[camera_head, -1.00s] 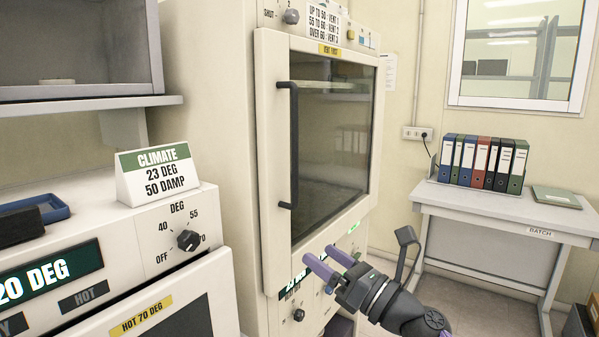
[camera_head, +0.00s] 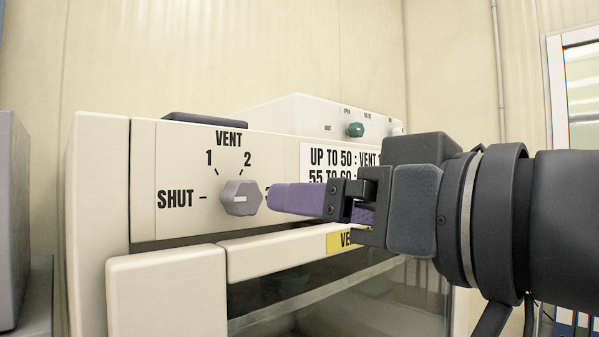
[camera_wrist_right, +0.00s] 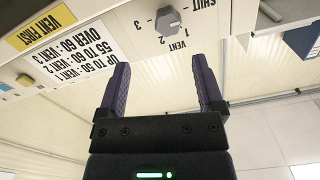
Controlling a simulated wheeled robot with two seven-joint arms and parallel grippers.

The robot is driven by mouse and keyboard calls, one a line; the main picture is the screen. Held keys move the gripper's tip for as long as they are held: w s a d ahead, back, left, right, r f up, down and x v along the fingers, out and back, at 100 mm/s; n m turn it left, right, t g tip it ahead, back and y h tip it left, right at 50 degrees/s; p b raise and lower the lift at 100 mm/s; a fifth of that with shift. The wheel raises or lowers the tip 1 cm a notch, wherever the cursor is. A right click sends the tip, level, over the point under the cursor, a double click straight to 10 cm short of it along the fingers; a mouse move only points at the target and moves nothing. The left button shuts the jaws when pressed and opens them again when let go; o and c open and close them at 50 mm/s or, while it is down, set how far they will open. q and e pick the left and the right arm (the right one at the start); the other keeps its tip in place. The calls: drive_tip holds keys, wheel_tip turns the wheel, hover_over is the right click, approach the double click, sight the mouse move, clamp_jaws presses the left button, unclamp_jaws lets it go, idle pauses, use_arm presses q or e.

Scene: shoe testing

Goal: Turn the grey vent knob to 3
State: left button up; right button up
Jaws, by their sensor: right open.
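The grey vent knob (camera_head: 241,197) sits on the cream panel of the cabinet, among the marks SHUT, 1 and 2. Its white line lies level, toward SHUT. My left gripper is out of view.
A white sign (camera_head: 316,160) about vent settings is partly behind my right gripper. A yellow label (camera_head: 338,241) is on the door below. A box with a green knob (camera_head: 355,130) stands on top of the cabinet. A grey unit (camera_head: 14,220) stands at the left.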

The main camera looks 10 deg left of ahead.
sight(249, 198)
drive_tip(key=a, duration=0.1)
drive_tip(key=w+a+p, duration=0.1)
drive_tip(key=a+p, duration=0.1)
drive_tip(key=a, duration=0.1)
drive_tip(key=shift+w+a+r, duration=0.1)
drive_tip(key=shift+w+r, duration=0.15)
drive_tip(key=shift+r, duration=0.15)
drive_tip(key=p+x, duration=0.1)
drive_tip(key=x, duration=0.1)
drive_tip(key=p+x, duration=0.1)
drive_tip(key=x, duration=0.2)
drive_tip(key=shift+w+f, duration=0.25)
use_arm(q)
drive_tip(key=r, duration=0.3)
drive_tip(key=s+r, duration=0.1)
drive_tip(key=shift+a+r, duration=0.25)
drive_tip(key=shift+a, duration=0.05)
use_arm(e)
drive_tip(key=shift+s, duration=0.1)
drive_tip(key=shift+c, duration=0.2)
drive_tip(key=shift+f, duration=0.1)
clamp_jaws()
